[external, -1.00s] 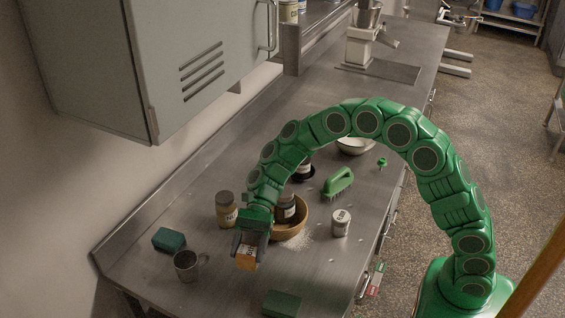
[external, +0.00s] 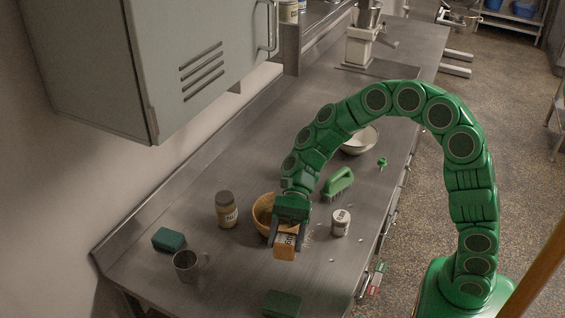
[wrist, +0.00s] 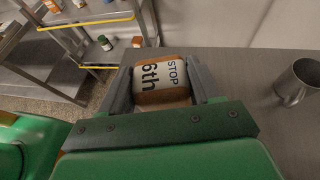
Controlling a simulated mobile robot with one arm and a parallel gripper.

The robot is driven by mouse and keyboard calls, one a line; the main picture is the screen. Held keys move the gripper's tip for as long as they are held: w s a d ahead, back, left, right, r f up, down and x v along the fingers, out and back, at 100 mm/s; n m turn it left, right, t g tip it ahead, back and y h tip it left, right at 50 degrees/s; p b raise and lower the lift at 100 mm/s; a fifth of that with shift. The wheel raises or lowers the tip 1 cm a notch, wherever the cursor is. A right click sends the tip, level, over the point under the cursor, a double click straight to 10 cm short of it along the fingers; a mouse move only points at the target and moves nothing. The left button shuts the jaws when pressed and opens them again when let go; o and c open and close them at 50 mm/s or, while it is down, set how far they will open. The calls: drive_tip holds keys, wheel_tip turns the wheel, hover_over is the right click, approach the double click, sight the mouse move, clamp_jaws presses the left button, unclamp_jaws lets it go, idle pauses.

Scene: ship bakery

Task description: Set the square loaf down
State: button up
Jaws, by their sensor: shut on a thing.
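The square loaf (external: 285,253) is brown with a white printed band. I cannot tell how far the loaf is from the counter top.
A labelled jar (external: 227,211) stands left of the bowl and a white tin (external: 340,222) to the right. A metal mug (external: 187,265), a teal block (external: 168,239), a green block (external: 282,303) and a green brush (external: 338,183) lie around. Bare counter (external: 240,275) shows between mug and loaf.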

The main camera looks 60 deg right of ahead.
sight(286, 236)
wheel_tip(286, 236, up, 5)
drive_tip(key=shift+w+f, duration=0.1)
drive_tip(key=shift+w+d+m+t, duration=1.25)
drive_tip(key=shift+w+d, duration=0.4)
drive_tip(key=shift+w, duration=4.75)
drive_tip(key=shift+w+d+m+t, duration=1.1)
drive_tip(key=shift+w+d+t, duration=0.4)
drive_tip(key=shift+w, duration=4.85)
drive_tip(key=shift+w+d+m+t, duration=1.2)
drive_tip(key=shift+w+d, duration=0.55)
drive_tip(key=shift+w, duration=4.65)
drive_tip(key=shift+t+h, duration=0.25)
drive_tip(key=shift+h, duration=0.05)
wheel_tip(286, 236, down, 18)
drive_tip(key=shift+r, duration=0.1)
drive_tip(key=o, duration=1.1)
